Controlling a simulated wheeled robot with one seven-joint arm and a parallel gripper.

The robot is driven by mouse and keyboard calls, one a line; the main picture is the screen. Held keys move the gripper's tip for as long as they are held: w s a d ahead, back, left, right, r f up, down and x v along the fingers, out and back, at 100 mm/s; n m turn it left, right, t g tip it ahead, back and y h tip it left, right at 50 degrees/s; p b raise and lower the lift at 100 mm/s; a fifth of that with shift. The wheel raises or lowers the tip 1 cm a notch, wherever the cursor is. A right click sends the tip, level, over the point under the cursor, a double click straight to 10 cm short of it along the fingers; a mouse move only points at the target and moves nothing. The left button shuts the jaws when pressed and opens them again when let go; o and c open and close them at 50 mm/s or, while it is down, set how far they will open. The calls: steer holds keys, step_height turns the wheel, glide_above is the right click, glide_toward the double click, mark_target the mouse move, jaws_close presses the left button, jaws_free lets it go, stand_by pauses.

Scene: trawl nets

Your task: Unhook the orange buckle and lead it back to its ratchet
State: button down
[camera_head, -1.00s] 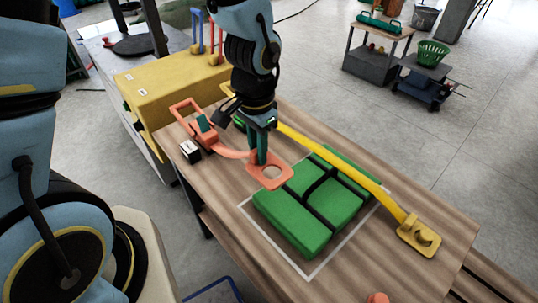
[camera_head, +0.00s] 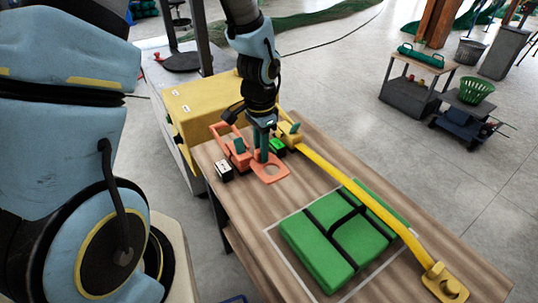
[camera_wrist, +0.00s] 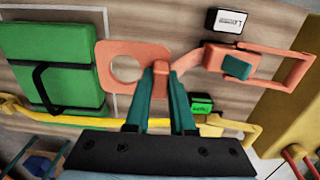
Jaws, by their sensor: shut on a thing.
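The orange buckle (camera_head: 271,171) is a flat plate with a round hole. It also shows in the wrist view (camera_wrist: 124,69). My gripper (camera_head: 262,152) points down and is shut on the tab end of the buckle, its green fingers pinching it in the wrist view (camera_wrist: 160,75). The orange ratchet (camera_head: 238,153), with an open frame handle and a dark green piece, lies just left of the buckle; it also shows in the wrist view (camera_wrist: 236,62). A short orange strap joins them, partly hidden by my fingers. Whether the buckle touches the table is unclear.
A green strapped bundle (camera_head: 318,262) lies inside a white outline on the wooden table (camera_head: 245,212). A yellow strap (camera_head: 350,185) runs along its far side to a yellow buckle (camera_head: 444,285). A black box (camera_head: 223,170) and a green box (camera_head: 278,145) sit near the ratchet. Bare table separates buckle and bundle.

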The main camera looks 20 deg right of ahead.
steer(key=f+b, duration=0.5)
steer(key=f, duration=0.1)
steer(key=f+b, duration=0.5)
steer(key=f, duration=0.1)
steer(key=shift+w+f, duration=0.2)
steer(key=shift+f, duration=0.05)
steer(key=c, duration=0.7)
jaws_free()
step_height(320, 180, up, 11)
steer(key=shift+f+b, duration=0.1)
steer(key=shift+b, duration=0.4)
steer(key=a+r+n, duration=0.1)
steer(key=a+n, duration=0.4)
steer(key=a, duration=0.3)
steer(key=a+r+n+t, duration=0.1)
steer(key=a+n, duration=0.3)
steer(key=a, duration=0.5)
steer(key=w+a+r+n, duration=0.1)
steer(key=a+r+n, duration=0.1)
steer(key=a+n, duration=0.3)
steer(key=shift+w+a+n+t, duration=0.1)
steer(key=shift+a+n+t, duration=0.2)
steer(key=shift+a, duration=1.4)
